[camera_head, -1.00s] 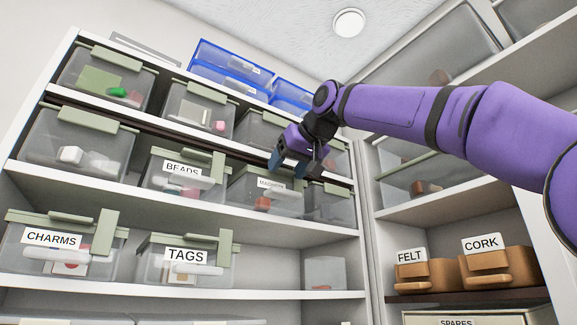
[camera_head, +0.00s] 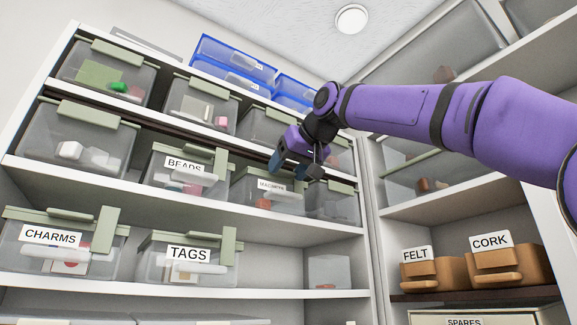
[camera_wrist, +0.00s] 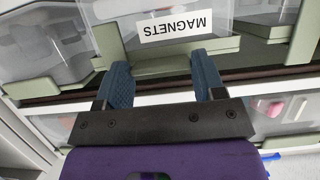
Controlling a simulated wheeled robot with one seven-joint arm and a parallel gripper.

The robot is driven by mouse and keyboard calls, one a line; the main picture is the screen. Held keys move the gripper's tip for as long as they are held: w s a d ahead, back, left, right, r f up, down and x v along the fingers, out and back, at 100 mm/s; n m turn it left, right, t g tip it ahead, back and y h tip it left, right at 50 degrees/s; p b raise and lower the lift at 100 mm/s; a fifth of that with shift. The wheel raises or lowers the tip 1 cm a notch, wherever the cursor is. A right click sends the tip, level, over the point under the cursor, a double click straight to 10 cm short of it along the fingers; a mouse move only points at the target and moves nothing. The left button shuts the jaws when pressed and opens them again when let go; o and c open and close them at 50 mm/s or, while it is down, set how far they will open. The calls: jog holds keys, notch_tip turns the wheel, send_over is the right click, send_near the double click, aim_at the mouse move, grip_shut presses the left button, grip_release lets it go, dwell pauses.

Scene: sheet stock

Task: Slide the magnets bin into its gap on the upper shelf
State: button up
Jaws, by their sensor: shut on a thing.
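The magnets bin (camera_head: 268,199) is a clear box with a green rim and a white MAGNETS label. In the head view it sits on the upper shelf (camera_head: 240,209), between the beads bin (camera_head: 176,179) and another clear bin (camera_head: 333,200). In the wrist view its label (camera_wrist: 175,27) shows upside down. My gripper (camera_head: 290,178) is at the upper front of the bin, shut on it. In the wrist view the blue fingers (camera_wrist: 163,84) reach to the bin's green front edge. The back of the bin and the gap behind it are hidden.
Clear bins stand close on both sides of the magnets bin. Another row of clear bins (camera_head: 203,103) is just above, with little headroom. The charms bin (camera_head: 58,245) and tags bin (camera_head: 186,258) stand below. An upright (camera_head: 366,190) separates the right-hand shelves.

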jog(key=shift+f, duration=0.1)
dwell(0.5)
jog(key=o, duration=1.4)
jog(key=shift+o, duration=0.2)
jog(key=shift+s+d, duration=0.15)
jog(key=s+d, duration=0.4)
jog(key=s, duration=0.3)
jog(key=shift+d, duration=0.35)
dwell(0.8)
jog(key=shift+s, duration=0.1)
jog(key=shift+d+f, duration=0.1)
dwell(0.5)
